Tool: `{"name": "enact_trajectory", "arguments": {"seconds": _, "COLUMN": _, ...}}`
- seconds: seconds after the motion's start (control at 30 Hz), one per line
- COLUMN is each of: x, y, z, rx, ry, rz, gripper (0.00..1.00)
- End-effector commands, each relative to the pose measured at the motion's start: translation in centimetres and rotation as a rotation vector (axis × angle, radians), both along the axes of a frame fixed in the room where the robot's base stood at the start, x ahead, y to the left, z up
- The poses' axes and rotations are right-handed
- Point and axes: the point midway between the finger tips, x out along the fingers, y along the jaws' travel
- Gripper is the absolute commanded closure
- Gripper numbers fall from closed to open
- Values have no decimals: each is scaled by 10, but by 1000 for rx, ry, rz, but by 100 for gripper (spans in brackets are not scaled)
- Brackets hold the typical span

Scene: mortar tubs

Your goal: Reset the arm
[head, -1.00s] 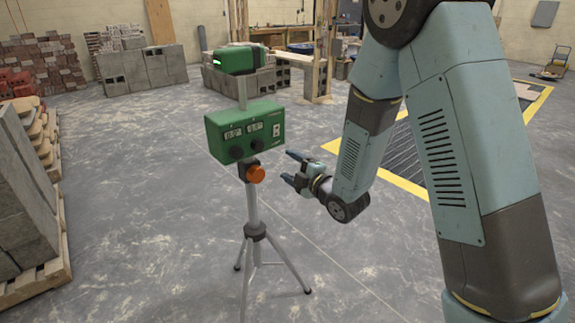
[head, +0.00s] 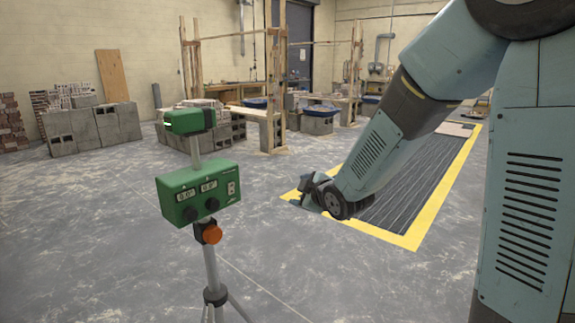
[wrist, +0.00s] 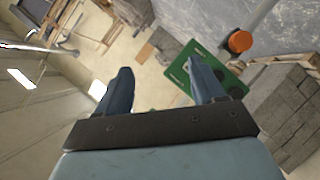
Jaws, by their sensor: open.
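My gripper (head: 309,194) hangs at the end of my bent arm in the head view, right of the tripod instrument and apart from it. Its fingers are hard to make out there. In the wrist view my gripper (wrist: 158,68) is open, with two blue-grey fingers spread and nothing between them. The tripod carries a green control box (head: 180,178) with two small displays and dark knobs, an orange knob (head: 211,234) below it, and a smaller green unit (head: 189,121) on top. The green box (wrist: 222,78) and orange knob (wrist: 239,41) also show beyond the fingers in the wrist view.
Grey blocks (head: 118,122) stand at the back left. A timber frame (head: 274,90) and several tubs stand behind. A dark mat with a yellow border (head: 440,205) lies right. Open concrete floor (head: 90,235) surrounds the tripod. Stacked blocks (wrist: 287,115) show right in the wrist view.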

Motion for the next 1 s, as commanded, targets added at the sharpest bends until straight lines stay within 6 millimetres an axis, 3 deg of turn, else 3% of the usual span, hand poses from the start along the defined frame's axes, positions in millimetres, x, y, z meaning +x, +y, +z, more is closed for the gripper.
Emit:
{"name": "enact_trajectory", "arguments": {"seconds": 0.27, "x": -35, "y": -72, "z": 38, "rx": 104, "ry": 206, "rz": -244, "gripper": 32}}
{"name": "enact_trajectory", "arguments": {"seconds": 0.47, "x": -76, "y": -116, "z": 57, "rx": 195, "ry": 353, "rz": -423, "gripper": 32}}
{"name": "enact_trajectory", "arguments": {"seconds": 0.7, "x": -140, "y": -158, "z": 75, "rx": 319, "ry": 521, "rz": -638, "gripper": 32}}
{"name": "enact_trajectory", "arguments": {"seconds": 1.0, "x": -235, "y": -189, "z": 89, "rx": 478, "ry": 717, "rz": -895, "gripper": 32}}
